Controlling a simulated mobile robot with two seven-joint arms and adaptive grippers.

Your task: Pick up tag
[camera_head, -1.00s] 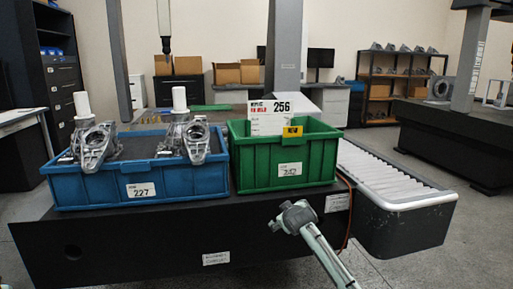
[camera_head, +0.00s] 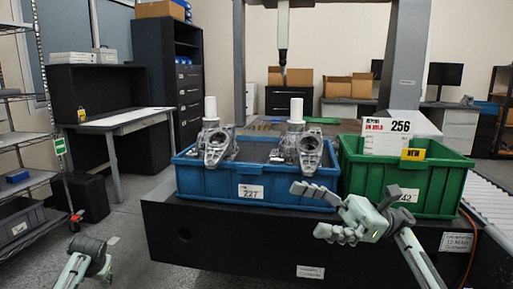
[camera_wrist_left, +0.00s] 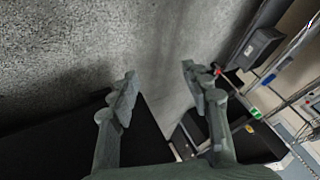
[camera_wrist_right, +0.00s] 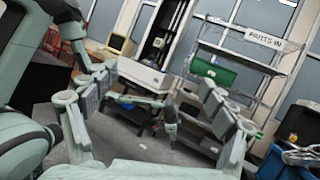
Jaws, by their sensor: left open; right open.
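A white tag card reading 256 (camera_head: 390,133) with red print stands upright at the green bin (camera_head: 450,190). A small yellow NEW tag (camera_head: 412,154) is at its lower right. A white 227 label (camera_head: 251,192) is on the front of the blue bin (camera_head: 210,185). The green bin's front label is partly hidden by my right arm. My right gripper (camera_head: 306,210) is open and empty in front of the bins, fingers pointing left; it also shows in the right wrist view (camera_wrist_right: 140,68). My left gripper (camera_wrist_left: 158,73) is open and empty above the floor in the left wrist view.
Two metal castings (camera_head: 216,145) with white cylinders rest in the blue bin. The bins stand on a black base (camera_head: 230,245) with a roller conveyor at right.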

